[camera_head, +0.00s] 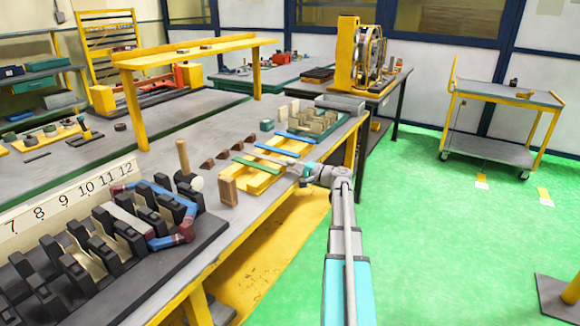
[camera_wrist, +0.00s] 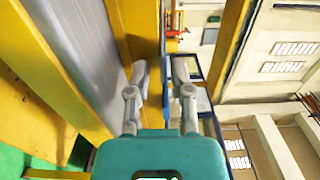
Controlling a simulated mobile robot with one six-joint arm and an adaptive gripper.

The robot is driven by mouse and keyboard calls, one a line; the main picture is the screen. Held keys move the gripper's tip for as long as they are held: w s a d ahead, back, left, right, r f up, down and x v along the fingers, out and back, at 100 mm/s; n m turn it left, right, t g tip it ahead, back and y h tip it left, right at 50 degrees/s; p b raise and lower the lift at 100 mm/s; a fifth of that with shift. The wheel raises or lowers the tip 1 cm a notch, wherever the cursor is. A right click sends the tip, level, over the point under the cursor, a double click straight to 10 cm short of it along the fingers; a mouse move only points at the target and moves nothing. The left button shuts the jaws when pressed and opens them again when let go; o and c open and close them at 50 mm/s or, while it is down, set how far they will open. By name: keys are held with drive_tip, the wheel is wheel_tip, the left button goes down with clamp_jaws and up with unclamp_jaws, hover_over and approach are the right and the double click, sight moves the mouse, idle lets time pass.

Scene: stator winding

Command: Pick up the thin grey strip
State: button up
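A thin grey strip (camera_head: 268,157) appears to lie across the yellow holders in the head view, between a green strip (camera_head: 257,165) and a blue strip (camera_head: 277,150). It is small there, and I cannot tell it surely from my finger edges. My gripper (camera_head: 297,168) is low at the right edge of the table, at the right end of these strips. In the wrist view my gripper (camera_wrist: 160,68) has its two grey fingers apart, with a clear gap. I see no strip held between them. Whether a finger touches the strip is hidden.
A wooden block (camera_head: 228,191) and a mallet (camera_head: 184,160) stand left of the strips. A grey tray (camera_head: 340,103) sits at the back corner.

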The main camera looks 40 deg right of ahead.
drive_tip(key=shift+w+a, duration=0.1)
drive_tip(key=shift+w, duration=0.2)
clamp_jaws()
idle(0.5)
wheel_tip(320, 180, up, 3)
drive_tip(key=p, duration=0.2)
drive_tip(key=shift+f+p, duration=0.2)
drive_tip(key=shift+p, duration=0.15)
drive_tip(key=shift+s, duration=0.1)
